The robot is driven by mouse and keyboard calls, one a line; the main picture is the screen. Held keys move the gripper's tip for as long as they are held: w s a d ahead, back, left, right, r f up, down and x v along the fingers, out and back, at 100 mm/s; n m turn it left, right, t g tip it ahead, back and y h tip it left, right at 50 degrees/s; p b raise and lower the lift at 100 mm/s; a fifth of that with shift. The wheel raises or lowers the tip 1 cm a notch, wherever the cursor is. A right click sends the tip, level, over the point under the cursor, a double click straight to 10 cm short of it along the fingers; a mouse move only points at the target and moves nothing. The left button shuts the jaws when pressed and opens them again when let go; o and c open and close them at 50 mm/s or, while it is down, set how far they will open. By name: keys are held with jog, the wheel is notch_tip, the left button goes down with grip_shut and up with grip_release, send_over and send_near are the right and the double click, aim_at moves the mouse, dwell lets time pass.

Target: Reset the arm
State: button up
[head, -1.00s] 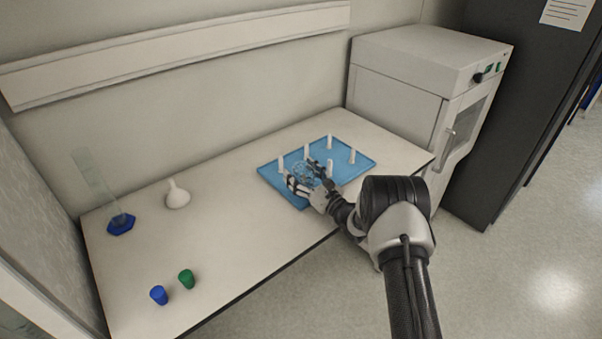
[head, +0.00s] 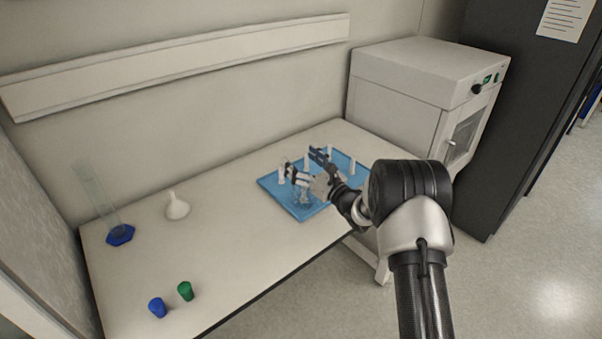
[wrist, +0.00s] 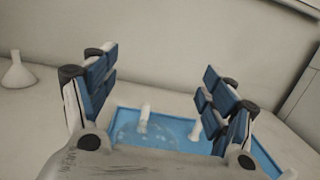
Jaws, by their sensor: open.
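My gripper (head: 307,165) is open and empty, above the blue tray with white pegs (head: 283,205) on the white table. In the wrist view its two fingers (wrist: 160,95) are spread wide with nothing between the pads. A clear glass vessel (wrist: 140,138) shows low between the fingers, by a white peg (wrist: 145,116). In the head view the glass (head: 303,195) is on the tray below my gripper and partly hidden by it.
A white funnel (head: 177,207), a glass cylinder with a blue base (head: 120,235), a blue stopper (head: 157,307) and a green stopper (head: 185,291) stand on the table's left part. A white oven (head: 425,85) stands at right. The table's middle is clear.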

jog(key=shift+r, duration=0.45)
jog(key=s+d+r+m+h, duration=0.2)
jog(key=d+r+m+h, duration=0.45)
jog(key=r+m, duration=0.5)
jog(key=s+d+r+m+g+h, duration=0.1)
jog(key=s+d+r+m+h, duration=0.1)
jog(key=s+m, duration=0.3)
jog(key=s+d+r+m+g+h, duration=0.2)
jog(key=s+m+h, duration=0.1)
jog(key=s+m, duration=0.3)
jog(key=s+f+m+g, duration=0.2)
jog(key=s+m, duration=0.5)
jog(key=s, duration=0.5)
jog(key=s+f+m+g, duration=0.2)
jog(key=s+m, duration=0.4)
jog(key=s, duration=0.7)
jog(key=s+a+f+m+g, duration=0.1)
jog(key=s+f+m+g, duration=0.2)
jog(key=s+m, duration=0.4)
jog(key=s+g, duration=0.1)
jog(key=s, duration=0.5)
jog(key=shift+s+m, duration=0.2)
jog(key=shift+m, duration=0.15)
